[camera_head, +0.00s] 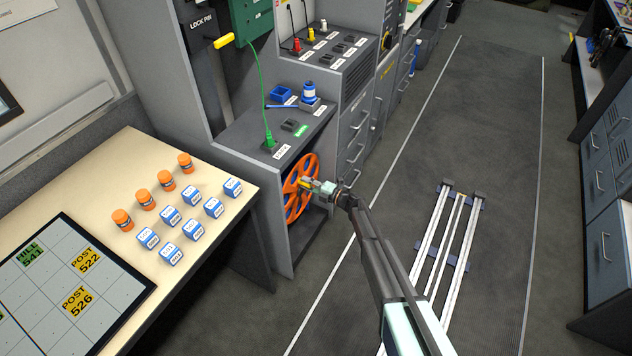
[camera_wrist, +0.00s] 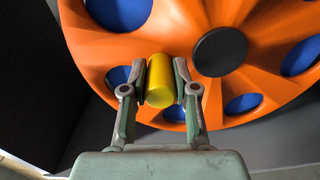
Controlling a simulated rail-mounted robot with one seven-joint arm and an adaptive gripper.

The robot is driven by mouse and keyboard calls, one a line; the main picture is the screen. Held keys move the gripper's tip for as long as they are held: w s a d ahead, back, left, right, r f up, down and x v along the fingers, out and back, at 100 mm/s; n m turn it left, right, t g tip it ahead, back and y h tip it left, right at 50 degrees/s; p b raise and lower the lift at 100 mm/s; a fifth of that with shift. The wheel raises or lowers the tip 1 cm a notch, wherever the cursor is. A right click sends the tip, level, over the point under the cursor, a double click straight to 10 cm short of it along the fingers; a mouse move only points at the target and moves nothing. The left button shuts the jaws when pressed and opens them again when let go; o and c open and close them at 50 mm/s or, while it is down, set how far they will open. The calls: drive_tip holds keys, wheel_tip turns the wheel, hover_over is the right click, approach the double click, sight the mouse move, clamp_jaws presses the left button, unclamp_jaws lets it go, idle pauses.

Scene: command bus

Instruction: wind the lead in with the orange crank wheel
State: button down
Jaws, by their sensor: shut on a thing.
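The orange crank wheel (camera_head: 301,189) stands upright in the open front of the grey cabinet, below its top. In the wrist view the orange wheel (camera_wrist: 120,52) fills the upper part, with a black hub and round holes showing blue behind. My gripper (camera_head: 309,187) reaches the wheel from the right. In the wrist view my gripper (camera_wrist: 161,82) has its two fingers on both sides of the yellow handle (camera_wrist: 160,80) and is shut on it, left of the hub. The green lead (camera_head: 261,90) runs from the green panel down to a green plug (camera_head: 268,144) on the cabinet top.
The grey cabinet (camera_head: 278,228) walls surround the wheel at the left and above. A blue tray and blue-and-white items sit on its top. A table (camera_head: 140,158) at left holds orange jars and blue-white blocks.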

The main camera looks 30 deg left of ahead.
drive_tip(key=shift+a, duration=0.1)
drive_tip(key=c, duration=0.9)
unclamp_jaws()
drive_tip(key=d, duration=1.2)
drive_tip(key=shift+s, duration=0.35)
